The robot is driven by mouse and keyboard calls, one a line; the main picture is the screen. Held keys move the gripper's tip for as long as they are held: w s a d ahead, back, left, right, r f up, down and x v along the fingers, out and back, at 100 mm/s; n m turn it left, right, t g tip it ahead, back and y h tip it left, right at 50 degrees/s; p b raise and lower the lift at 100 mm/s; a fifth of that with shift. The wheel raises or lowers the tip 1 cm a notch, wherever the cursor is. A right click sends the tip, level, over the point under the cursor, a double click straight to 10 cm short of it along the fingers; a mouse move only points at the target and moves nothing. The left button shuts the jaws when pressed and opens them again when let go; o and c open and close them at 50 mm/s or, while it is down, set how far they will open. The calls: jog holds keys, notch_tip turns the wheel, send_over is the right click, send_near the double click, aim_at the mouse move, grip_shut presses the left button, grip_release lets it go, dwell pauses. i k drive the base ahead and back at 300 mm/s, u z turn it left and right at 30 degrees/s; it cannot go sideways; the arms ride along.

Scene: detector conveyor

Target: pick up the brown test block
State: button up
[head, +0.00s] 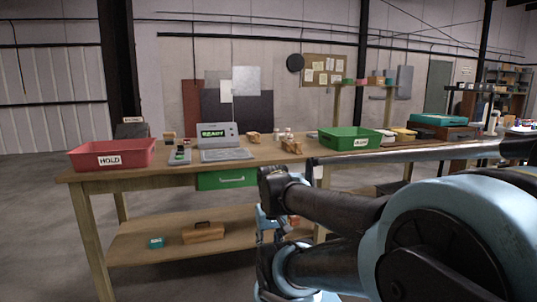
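Several small brown or tan pieces lie on the wooden workbench (130,181). One brown piece (291,146) is right of the bench's middle, near the front. Another brown piece (253,137) lies just right of the grey detector (217,137), whose screen is lit green. A small brown piece (169,136) stands behind the left part of the bench. They are too small to tell which is the test block. My arm fills the lower right and passes in front of the bench's right part. I cannot make out my gripper's fingers; no piece is visibly held.
A red HOLD tray (112,160) sits at the bench's left end. A green labelled tray (350,146) sits on the right. A grey control box (180,155) is left of the detector. The lower shelf holds a brown toolbox (203,235) and teal box (156,242). Floor at left is clear.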

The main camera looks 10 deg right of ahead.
aim_at(293, 145)
jog(key=u, duration=0.25)
jog(key=k, duration=0.6)
jog(key=u, duration=0.7)
jog(key=i, duration=0.9)
jog(key=z, duration=0.4)
jog(key=i, duration=0.75)
jog(key=z, duration=0.6)
